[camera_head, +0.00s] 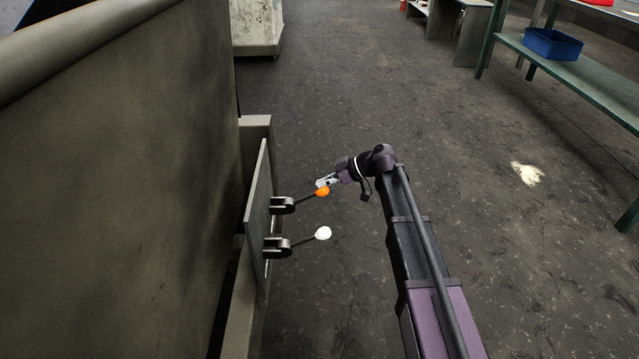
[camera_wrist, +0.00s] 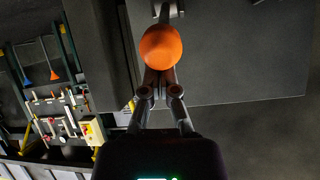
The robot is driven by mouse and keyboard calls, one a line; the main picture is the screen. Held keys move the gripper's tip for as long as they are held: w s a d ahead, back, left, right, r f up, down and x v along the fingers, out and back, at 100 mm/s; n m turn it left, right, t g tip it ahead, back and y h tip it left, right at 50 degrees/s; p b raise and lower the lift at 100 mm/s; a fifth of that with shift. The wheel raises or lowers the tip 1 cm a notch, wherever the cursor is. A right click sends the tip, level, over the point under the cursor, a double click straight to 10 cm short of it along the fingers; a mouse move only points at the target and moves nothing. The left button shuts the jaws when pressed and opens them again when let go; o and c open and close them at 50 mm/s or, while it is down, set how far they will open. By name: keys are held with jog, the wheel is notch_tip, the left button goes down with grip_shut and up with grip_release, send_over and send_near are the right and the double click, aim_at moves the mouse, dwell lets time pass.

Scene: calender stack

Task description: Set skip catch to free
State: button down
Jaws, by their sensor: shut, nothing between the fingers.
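Two levers stick out to the right from a grey upright plate (camera_head: 258,220) on the machine's side. The farther lever ends in an orange ball (camera_head: 323,192), and the nearer one ends in a white ball (camera_head: 323,233). No label shows which of them is the skip catch. My gripper (camera_head: 323,183) is shut and empty, right at the orange ball. The white ball is not in the wrist view.
The large grey machine body (camera_head: 120,170) fills the left side. The floor to the right of the levers is open. A bench with a blue bin (camera_head: 552,44) stands far right. In the wrist view, a yellow box with a red button (camera_wrist: 93,131) shows at left.

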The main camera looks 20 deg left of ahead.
jog(key=shift+d+f, duration=0.1)
jog(key=shift+d, duration=0.05)
dwell(0.3)
jog(key=shift+d, duration=0.1)
jog(key=shift+w+d, duration=0.2)
jog(key=shift+d, duration=0.4)
jog(key=w+d+r+p, duration=0.2)
jog(key=d, duration=0.5)
jog(key=shift+w+d, duration=0.35)
jog(key=shift+w, duration=0.05)
